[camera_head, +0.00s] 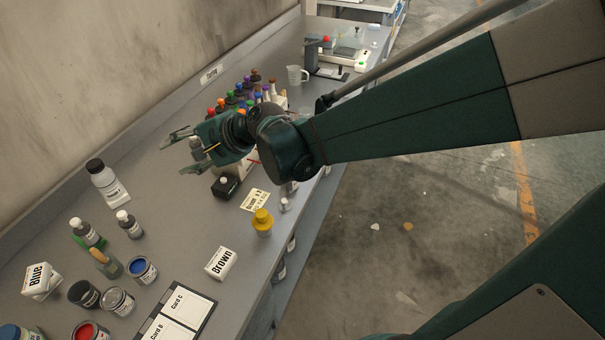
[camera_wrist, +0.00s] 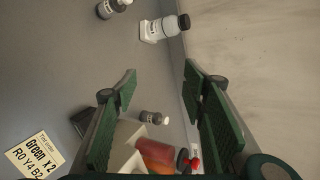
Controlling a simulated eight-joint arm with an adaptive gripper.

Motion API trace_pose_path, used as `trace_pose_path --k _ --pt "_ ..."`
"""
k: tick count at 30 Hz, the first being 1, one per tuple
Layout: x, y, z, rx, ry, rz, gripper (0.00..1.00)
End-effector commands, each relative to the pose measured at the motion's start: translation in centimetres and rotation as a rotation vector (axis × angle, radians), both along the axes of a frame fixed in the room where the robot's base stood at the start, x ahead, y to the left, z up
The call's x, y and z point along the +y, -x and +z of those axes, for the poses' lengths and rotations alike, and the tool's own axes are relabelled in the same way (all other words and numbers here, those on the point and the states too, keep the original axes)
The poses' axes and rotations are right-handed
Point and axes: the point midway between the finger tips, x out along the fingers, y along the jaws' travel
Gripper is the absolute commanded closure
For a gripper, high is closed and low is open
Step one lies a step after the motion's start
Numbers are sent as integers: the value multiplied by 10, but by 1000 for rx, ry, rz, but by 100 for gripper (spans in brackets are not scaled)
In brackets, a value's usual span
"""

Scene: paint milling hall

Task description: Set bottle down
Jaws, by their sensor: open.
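My gripper (camera_head: 174,155) is over the grey bench on the wall side, its two fingers spread apart. In the wrist view the green finger pads (camera_wrist: 160,72) stand wide apart with nothing clamped between them. A small grey bottle (camera_wrist: 153,118) with a pale cap shows between the fingers, touching neither pad as far as I can see. In the head view a small grey bottle (camera_head: 197,148) shows by the fingers, partly hidden by the gripper. A larger white bottle with a black cap (camera_head: 103,179) stands near the wall; it also shows in the wrist view (camera_wrist: 168,27).
A rack of bottles with coloured caps (camera_head: 241,93) stands behind my gripper. Paint cans and small bottles crowd the lower left. Bare bench lies around the white bottle.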

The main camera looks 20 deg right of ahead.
Motion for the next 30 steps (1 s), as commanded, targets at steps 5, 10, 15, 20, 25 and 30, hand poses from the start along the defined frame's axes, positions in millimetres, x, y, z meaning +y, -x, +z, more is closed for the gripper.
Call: trace_pose_path --k 5,10,15,20,25,30 --pt "-30 23 3 -68 147 37 58" --pt "-58 46 5 -128 289 80 58" --pt "-87 69 4 -179 432 128 58" --pt "-115 93 4 -222 566 176 58" --pt "-145 118 3 -259 708 233 58" --pt "-175 144 1 -289 849 296 58"
